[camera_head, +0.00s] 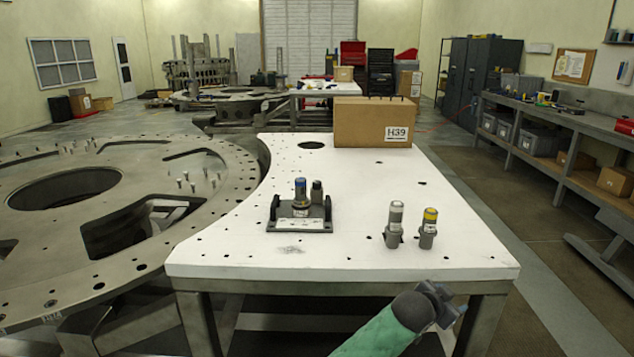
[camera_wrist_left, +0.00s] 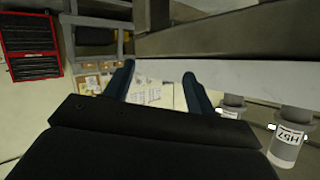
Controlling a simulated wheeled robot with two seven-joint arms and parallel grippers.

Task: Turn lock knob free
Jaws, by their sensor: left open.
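A dark bracket fixture (camera_head: 300,218) stands on the white table in the head view. A blue-topped cylinder (camera_head: 301,190) and a shorter dark knob-like post (camera_head: 317,193) stand upright in it; I cannot tell for certain which is the lock knob. My left gripper (camera_head: 452,302) is at the table's front edge, right of and nearer than the fixture, and touches neither post. In the left wrist view its two fingers (camera_wrist_left: 160,88) are apart with nothing between them. My right gripper is not in view.
On the white table (camera_head: 460,240) stand a white-topped cylinder (camera_head: 395,222), a yellow-topped cylinder (camera_head: 428,228) and, at the back, a cardboard box (camera_head: 365,122). A large round metal plate (camera_head: 130,240) adjoins on the left. The table's front right corner is clear.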

